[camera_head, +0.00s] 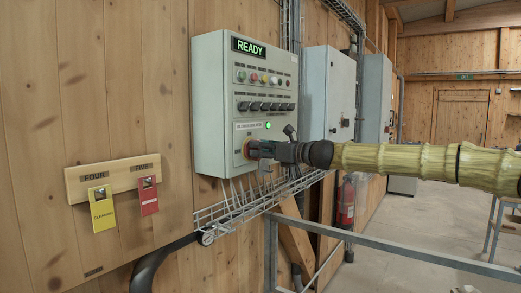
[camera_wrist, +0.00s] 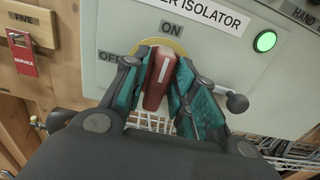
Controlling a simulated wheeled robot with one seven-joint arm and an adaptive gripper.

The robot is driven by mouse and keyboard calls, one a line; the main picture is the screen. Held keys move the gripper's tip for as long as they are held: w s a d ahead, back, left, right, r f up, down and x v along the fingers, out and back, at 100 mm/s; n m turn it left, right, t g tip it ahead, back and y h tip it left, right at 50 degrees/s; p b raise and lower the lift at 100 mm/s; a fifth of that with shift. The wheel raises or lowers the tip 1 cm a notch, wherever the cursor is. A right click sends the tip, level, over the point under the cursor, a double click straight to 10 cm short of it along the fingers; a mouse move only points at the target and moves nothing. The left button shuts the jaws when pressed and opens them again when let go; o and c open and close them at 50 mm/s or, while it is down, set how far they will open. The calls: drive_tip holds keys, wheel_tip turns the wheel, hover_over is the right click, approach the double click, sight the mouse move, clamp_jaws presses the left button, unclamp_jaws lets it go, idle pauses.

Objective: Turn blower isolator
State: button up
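The blower isolator is a red handle (camera_wrist: 159,80) with a white line, on a yellow disc (camera_wrist: 174,46) low on the grey control panel (camera_head: 215,105). ON is marked above it and OFF to its left. The white line points up, roughly toward ON. My gripper (camera_wrist: 160,78) has one finger on each side of the handle and looks closed on it. In the head view my gripper (camera_head: 262,150) reaches the panel from the right and hides most of the handle. The label (camera_wrist: 200,14) ending in "ISOLATOR" is above, partly cut off.
A green lamp (camera_wrist: 265,41) glows right of the isolator. The panel display (camera_head: 249,47) reads READY. Yellow and red tags (camera_head: 103,208) hang on a wooden board at left. A wire cable tray (camera_head: 225,217) runs below the panel, and a grey rail (camera_head: 400,253) crosses in front.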

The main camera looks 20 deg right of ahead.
clamp_jaws()
drive_tip(key=shift+n+b, duration=0.3)
drive_tip(key=shift+b, duration=0.05)
drive_tip(key=n+b, duration=1)
drive_tip(key=n, duration=0.1)
drive_tip(key=f+n+b, duration=0.1)
drive_tip(key=n+b, duration=0.4)
drive_tip(key=n, duration=0.1)
drive_tip(key=shift+s+a, duration=0.2)
drive_tip(key=shift+a, duration=0.1)
drive_tip(key=shift+r+n+b, duration=0.1)
drive_tip(key=shift+n+b, duration=0.2)
drive_tip(key=o, duration=0.5)
unclamp_jaws()
